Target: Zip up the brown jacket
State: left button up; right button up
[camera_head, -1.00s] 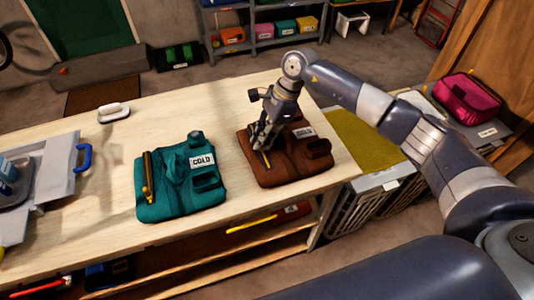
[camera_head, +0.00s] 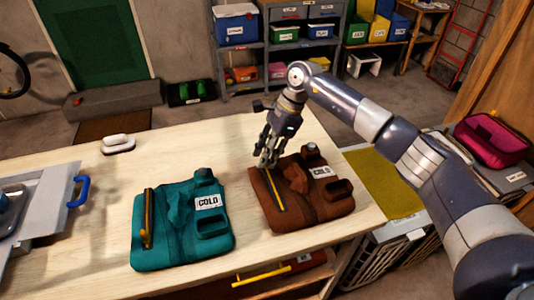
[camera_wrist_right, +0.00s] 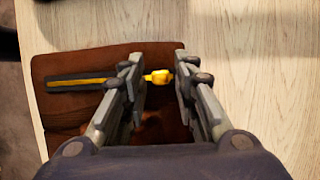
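The brown jacket (camera_head: 310,205) lies flat on the wooden table, with a COLD label on its right part. A yellow strip in a dark zipper track (camera_head: 275,190) runs along its left side. My right gripper (camera_head: 267,161) is low over the track's far end. In the right wrist view, the yellow zipper pull (camera_wrist_right: 159,76) is at the right end of the strip, between the two fingers of my right gripper (camera_wrist_right: 159,58). The fingers stand apart, with a gap beside the pull. My left gripper is not in view.
A teal jacket (camera_head: 180,232) with a COLD label lies to the left on the table (camera_head: 110,185). A white-handled object (camera_head: 118,143) is near the back edge. A grey tray with a blue handle (camera_head: 80,190) is at the left. Bare table lies between the jackets.

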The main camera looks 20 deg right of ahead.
jog(key=shift+r, duration=0.1)
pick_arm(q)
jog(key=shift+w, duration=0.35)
pick_arm(e)
jog(key=v, duration=1.1)
jog(key=shift+d+r, duration=0.15)
jog(key=shift+r, duration=0.25)
